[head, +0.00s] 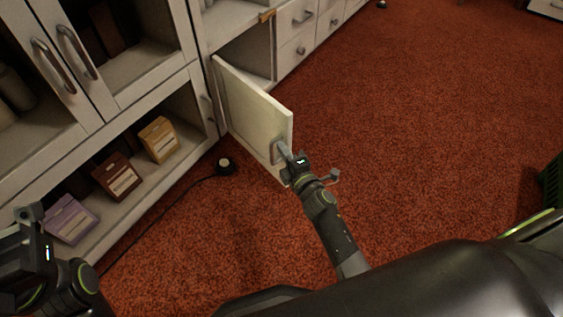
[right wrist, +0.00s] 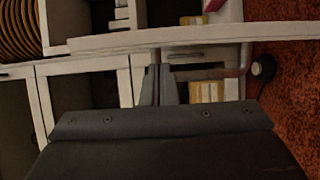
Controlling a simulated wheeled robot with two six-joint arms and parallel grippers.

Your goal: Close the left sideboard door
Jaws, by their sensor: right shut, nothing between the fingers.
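The cream sideboard door (head: 250,108) stands open and juts out over the carpet, with its hinge side at the left of an open compartment (head: 248,58). It also shows as a pale band across the right wrist view (right wrist: 200,36). Its metal handle (head: 275,151) is near the free edge and shows in the right wrist view (right wrist: 208,74). My right gripper (head: 285,151) is at the handle, fingers shut with nothing between them; in the right wrist view its fingertips (right wrist: 160,75) overlap the handle, and contact is unclear. My left gripper (head: 30,216) is at the lower left, its jaws unclear.
A white cabinet with handled doors (head: 105,45) fills the left. Its low shelf holds purple (head: 71,220), brown (head: 117,177) and yellow boxes (head: 159,139). A dark round object with a cable (head: 226,166) lies on the carpet. Drawers (head: 298,47) continue behind.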

